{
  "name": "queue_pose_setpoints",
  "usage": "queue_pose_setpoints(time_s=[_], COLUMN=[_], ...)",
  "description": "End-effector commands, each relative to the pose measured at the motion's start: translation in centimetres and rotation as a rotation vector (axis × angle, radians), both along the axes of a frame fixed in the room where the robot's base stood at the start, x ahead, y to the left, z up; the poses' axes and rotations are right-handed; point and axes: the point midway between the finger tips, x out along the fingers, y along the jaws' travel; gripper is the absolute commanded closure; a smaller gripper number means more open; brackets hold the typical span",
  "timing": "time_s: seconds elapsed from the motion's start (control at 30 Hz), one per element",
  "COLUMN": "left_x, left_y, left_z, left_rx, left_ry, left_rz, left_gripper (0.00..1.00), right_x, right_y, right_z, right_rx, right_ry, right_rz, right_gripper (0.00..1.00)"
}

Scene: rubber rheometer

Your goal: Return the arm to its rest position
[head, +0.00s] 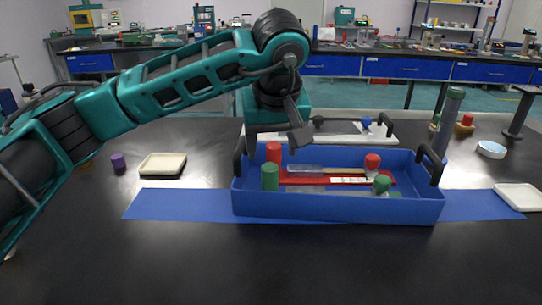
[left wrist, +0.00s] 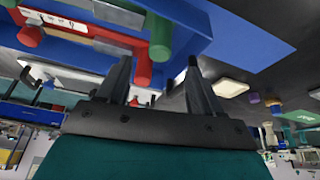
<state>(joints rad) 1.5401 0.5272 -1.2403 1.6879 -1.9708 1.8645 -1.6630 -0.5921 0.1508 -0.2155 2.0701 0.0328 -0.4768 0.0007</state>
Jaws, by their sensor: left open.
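My left arm (head: 185,78) reaches in from the left, its teal links raised over the table and its wrist bent down. My left gripper (head: 301,138) is above the blue tray (head: 338,207), near its back left part. In the left wrist view the two dark fingers of the left gripper (left wrist: 160,60) stand apart with nothing held between them. The red cylinder (left wrist: 142,60) and the green cylinder (left wrist: 160,38) show beyond the fingers, in the tray. My right gripper is in neither view.
The tray has black handles and holds red and green capped pieces. It stands on a blue mat (head: 170,204). A cream dish (head: 162,165) and a purple piece (head: 118,161) lie left. Another cream dish (head: 518,197) and a white round dish (head: 491,149) are right. The front table is clear.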

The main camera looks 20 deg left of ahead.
Motion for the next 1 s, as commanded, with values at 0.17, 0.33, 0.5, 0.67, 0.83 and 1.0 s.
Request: queue_pose_setpoints(time_s=[0.17,0.33,0.5,0.67,0.83,1.0], left_x=[-0.6,-0.7,-0.7,-0.7,-0.7,-0.7], left_y=[-0.3,-0.3,-0.3,-0.3,-0.3,-0.3], left_z=[1.7,1.9,1.9,3.6,8.4,13.0], left_rx=[-0.001,0.0,0.0,-0.001,-0.001,-0.001], left_ry=[0.0,0.001,0.001,0.0,-0.001,0.001], left_rz=[0.0,0.0,0.0,0.0,0.001,0.0], left_gripper=[0.34,0.34,0.34,0.34,0.34,0.34], right_x=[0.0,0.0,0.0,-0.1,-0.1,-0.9], right_y=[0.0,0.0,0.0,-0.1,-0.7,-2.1], right_z=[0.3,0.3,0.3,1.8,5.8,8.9], right_rx=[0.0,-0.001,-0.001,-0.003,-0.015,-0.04], right_ry=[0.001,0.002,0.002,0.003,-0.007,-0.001], right_rz=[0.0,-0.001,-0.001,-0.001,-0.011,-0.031], right_gripper=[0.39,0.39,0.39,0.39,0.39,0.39])
